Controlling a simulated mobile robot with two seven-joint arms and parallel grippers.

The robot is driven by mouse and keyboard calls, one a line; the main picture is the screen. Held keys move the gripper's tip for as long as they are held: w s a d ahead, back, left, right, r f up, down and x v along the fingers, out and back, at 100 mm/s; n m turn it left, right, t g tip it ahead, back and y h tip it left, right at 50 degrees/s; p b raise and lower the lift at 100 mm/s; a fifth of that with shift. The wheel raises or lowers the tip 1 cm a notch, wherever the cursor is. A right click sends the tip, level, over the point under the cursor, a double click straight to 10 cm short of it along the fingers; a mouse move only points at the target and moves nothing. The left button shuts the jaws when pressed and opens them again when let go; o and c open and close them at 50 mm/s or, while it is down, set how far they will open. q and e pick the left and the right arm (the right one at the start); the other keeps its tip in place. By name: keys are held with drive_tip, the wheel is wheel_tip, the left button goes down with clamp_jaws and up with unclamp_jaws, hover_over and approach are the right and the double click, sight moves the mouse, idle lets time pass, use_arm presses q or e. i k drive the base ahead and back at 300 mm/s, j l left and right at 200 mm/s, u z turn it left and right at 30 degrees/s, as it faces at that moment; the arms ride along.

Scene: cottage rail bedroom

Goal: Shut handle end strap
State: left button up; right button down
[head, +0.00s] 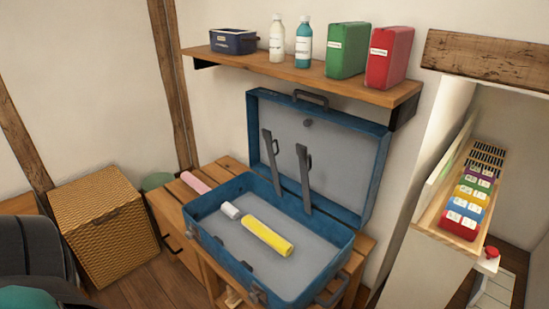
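A blue suitcase (330,245) lies open on a slatted wooden stand. Its grey-lined lid (348,150) stands up at the back. Two dark straps hang at the lid and the hinge side: a left strap (271,160) and a right strap (304,175). Both stand up, away from the front edge. A carry handle (333,290) is on the case's right end, nearer the right strap. Another handle (310,98) is on the lid's top. Metal catches (258,294) show on the front wall. Neither gripper is in view.
A wooden shelf (300,69) above holds a small blue box, two bottles, and green and red containers. A pink roll (195,182) lies on the stand (168,212) left of the case. A wicker box (103,225) stands left. A rack (452,190) with coloured packs is right.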

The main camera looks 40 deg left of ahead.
sight(301, 150)
drive_tip(key=i+l+u, duration=0.1)
drive_tip(key=u, duration=0.35)
drive_tip(key=i+l+u, duration=0.1)
drive_tip(key=u, duration=0.3)
drive_tip(key=l+u, duration=0.2)
drive_tip(key=u, duration=0.25)
drive_tip(key=i+l+u, duration=0.1)
drive_tip(key=u, duration=0.25)
drive_tip(key=l+u, duration=0.3)
drive_tip(key=i+l+u, duration=0.1)
drive_tip(key=l+u, duration=0.25)
drive_tip(key=j, duration=0.1)
